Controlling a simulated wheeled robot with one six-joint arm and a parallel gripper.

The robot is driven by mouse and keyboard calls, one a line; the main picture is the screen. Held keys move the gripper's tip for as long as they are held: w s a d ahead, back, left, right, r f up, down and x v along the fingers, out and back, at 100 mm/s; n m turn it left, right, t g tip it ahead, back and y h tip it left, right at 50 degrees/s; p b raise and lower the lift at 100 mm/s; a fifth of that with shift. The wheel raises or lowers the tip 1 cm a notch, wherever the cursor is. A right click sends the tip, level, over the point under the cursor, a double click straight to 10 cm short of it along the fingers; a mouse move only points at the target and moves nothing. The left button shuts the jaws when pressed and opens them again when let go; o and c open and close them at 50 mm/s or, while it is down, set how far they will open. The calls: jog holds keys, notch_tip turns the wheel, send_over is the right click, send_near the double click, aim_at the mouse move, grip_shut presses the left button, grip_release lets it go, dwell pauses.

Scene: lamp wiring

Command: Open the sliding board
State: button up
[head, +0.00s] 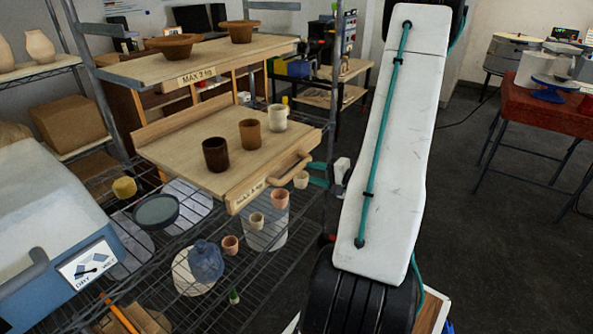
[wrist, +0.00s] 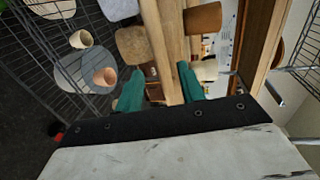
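The sliding board (head: 190,160) is the lower light-wood board on the wire rack, below a fixed upper board. It has a wooden bar handle (head: 283,172) on its labelled front edge and juts toward the front. Three cups stand on it: dark brown (head: 215,154), orange-brown (head: 250,133) and cream (head: 277,117). My gripper (head: 319,174) is just right of the handle, its teal fingers apart. In the wrist view, the fingers (wrist: 162,85) are spread with wood of the board's front (wrist: 172,50) showing between them. I cannot tell whether they touch the handle.
The upper board (head: 200,62) holds two bowls. A grey-blue machine (head: 60,230) is at the left. A red table (head: 550,105) stands at the right; the floor before it is mostly clear.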

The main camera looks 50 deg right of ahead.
aim_at(300, 170)
jog(key=x, duration=0.7)
jog(key=shift+w+a, duration=0.1)
jog(key=shift+a, duration=0.05)
grip_shut()
